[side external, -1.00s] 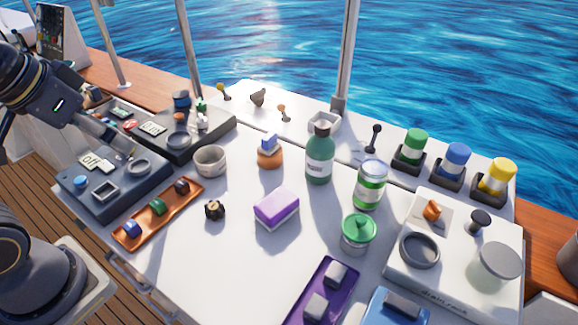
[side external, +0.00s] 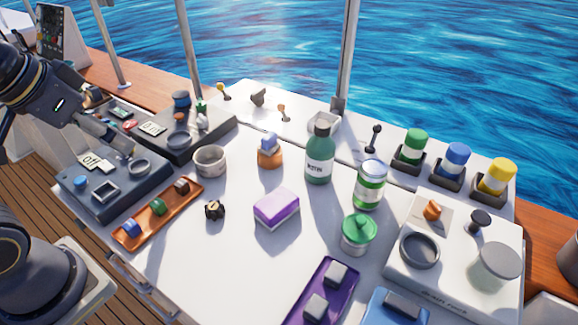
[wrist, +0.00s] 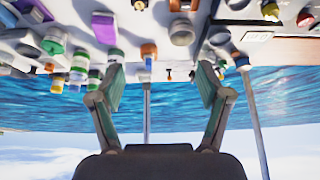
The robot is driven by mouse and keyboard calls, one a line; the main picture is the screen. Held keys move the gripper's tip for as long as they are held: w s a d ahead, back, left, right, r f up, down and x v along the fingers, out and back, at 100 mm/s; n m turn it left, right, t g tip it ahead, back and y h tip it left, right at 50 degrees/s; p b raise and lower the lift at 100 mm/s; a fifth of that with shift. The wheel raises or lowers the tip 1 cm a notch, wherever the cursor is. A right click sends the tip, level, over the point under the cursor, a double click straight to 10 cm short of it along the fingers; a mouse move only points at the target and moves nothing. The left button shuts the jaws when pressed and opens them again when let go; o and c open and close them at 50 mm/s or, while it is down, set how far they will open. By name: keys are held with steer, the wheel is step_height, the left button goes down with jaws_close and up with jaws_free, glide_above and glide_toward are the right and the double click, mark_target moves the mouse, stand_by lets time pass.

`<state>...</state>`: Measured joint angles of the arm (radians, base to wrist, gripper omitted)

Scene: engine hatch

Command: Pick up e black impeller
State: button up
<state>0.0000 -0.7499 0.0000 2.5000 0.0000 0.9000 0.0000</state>
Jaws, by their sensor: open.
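A small black impeller-like part (side external: 214,210) with a pale yellowish centre sits on the white work surface. It is right of the orange tray (side external: 135,240) and below the grey cup (side external: 210,160) in the side view. My gripper (side external: 122,146) is at the left, above the dark panels, well apart from the black part. In the wrist view my gripper (wrist: 160,78) has its two fingers spread, with nothing between them. That view looks out upside down towards the water, and I cannot tell the black part for sure there.
A purple and white sponge (side external: 277,208) lies right of the black part. A green bottle (side external: 320,155), a green-labelled jar (side external: 369,186) and a green-lidded jar (side external: 358,235) stand further right. The tray holds several small coloured pieces. White surface below the black part is clear.

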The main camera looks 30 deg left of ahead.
steer(key=m+g, duration=0.5)
steer(key=g, duration=0.1)
glide_above(213, 206)
step_height(213, 206, down, 20)
steer(key=shift+w+d+r, duration=0.15)
steer(key=shift+f, duration=3.05)
steer(key=c, duration=1.2)
